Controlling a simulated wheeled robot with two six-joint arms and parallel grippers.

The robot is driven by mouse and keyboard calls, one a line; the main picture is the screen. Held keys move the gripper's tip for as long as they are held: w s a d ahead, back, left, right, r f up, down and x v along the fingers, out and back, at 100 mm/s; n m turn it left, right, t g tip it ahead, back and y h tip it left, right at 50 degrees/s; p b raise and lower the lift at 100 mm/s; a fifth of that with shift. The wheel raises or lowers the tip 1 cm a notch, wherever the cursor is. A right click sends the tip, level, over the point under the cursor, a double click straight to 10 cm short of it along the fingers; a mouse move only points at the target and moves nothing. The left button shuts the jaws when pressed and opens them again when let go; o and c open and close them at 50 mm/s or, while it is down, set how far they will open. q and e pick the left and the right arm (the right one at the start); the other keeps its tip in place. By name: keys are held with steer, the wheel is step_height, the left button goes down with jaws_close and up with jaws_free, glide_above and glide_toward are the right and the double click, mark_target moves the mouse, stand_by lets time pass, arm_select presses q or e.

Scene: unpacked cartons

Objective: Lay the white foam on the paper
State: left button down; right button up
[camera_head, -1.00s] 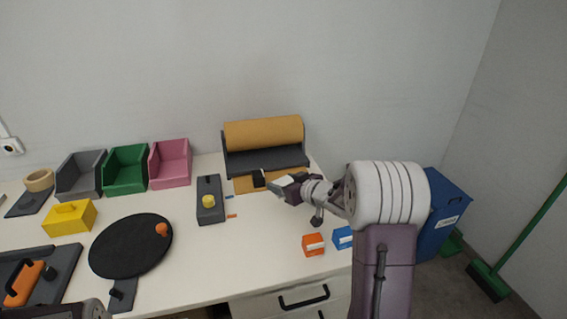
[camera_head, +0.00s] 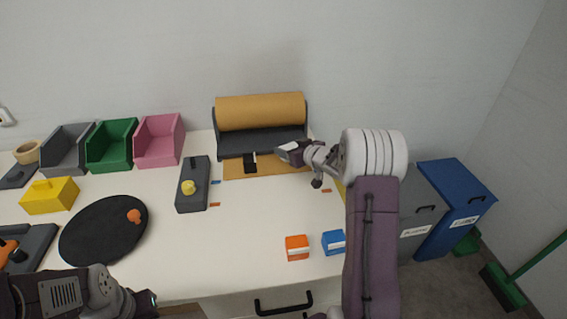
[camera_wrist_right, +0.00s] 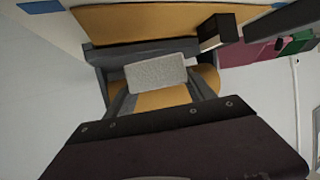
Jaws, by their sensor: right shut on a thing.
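The brown paper (camera_head: 262,169) lies flat on the table in front of the roll dispenser and also shows at the top of the right wrist view (camera_wrist_right: 150,20). My right gripper (camera_head: 290,150) is above the paper's right part. It is shut on the white foam, a pale speckled block (camera_wrist_right: 157,74) seen between its fingers in the right wrist view. In the head view the foam is small and mostly hidden by the gripper. My left gripper (camera_head: 146,303) is at the bottom left, over the table's front edge; its jaws are not clear.
The dispenser (camera_head: 262,142) with a brown roll stands behind the paper, a black block (camera_head: 250,162) at its front. The table's middle is clear.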

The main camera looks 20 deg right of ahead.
mark_target(283, 165)
steer(key=x, duration=0.3)
steer(key=shift+w+a+f, duration=0.15)
steer(key=shift+a+f, duration=0.15)
steer(key=shift+f, duration=0.05)
step_height(283, 165, down, 4)
steer(key=shift+b, duration=1.2)
steer(key=shift+f, duration=0.1)
steer(key=o, duration=1.3)
